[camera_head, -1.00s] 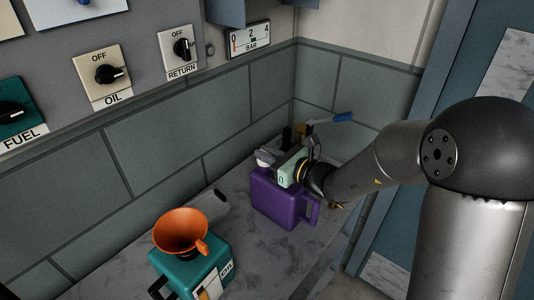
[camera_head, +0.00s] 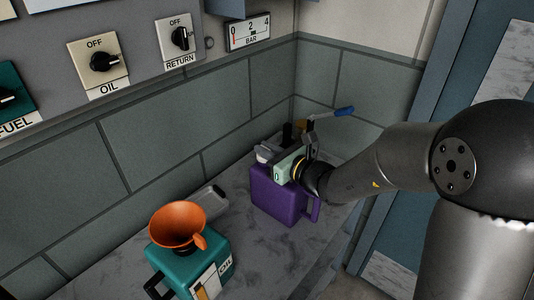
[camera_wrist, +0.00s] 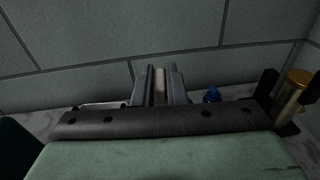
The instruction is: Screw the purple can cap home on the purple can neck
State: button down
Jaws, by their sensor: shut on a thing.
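The purple can (camera_head: 278,202) stands upright on the grey marbled counter, its handle toward the right. My gripper (camera_head: 264,155) is over the can's top, coming from the right, with its pale green body (camera_head: 287,164) just above the can. In the wrist view my gripper's fingers (camera_wrist: 159,85) are shut on a narrow pale thing (camera_wrist: 159,88), taken as the purple can cap. Most of the cap and the can neck are hidden by the fingers and gripper body, so I cannot tell how the cap sits on the neck.
A teal can (camera_head: 199,263) with an orange funnel (camera_head: 178,225) stands at the front left. A grey object (camera_head: 208,199) lies behind it. A blue-handled lever (camera_head: 332,113) is behind my gripper. The tiled wall (camera_head: 150,150) closes off the back; bare counter (camera_head: 240,234) lies between the cans.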

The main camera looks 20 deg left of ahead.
jog(key=shift+s+f+m+t+h+b, duration=0.15)
jog(key=shift+m+t+h+b, duration=0.75)
jog(key=shift+b, duration=0.95)
jog(key=shift+w+f+m+t+h+b, duration=0.15)
jog(key=shift+m+t+h+b, duration=0.75)
jog(key=shift+b, duration=0.9)
jog(key=shift+s, duration=0.1)
jog(key=c, duration=1.4)
grip_release()
jog(key=shift+r, duration=0.15)
jog(key=shift+r+p, duration=0.85)
jog(key=shift+r, duration=0.55)
jog(key=shift+r, duration=0.15)
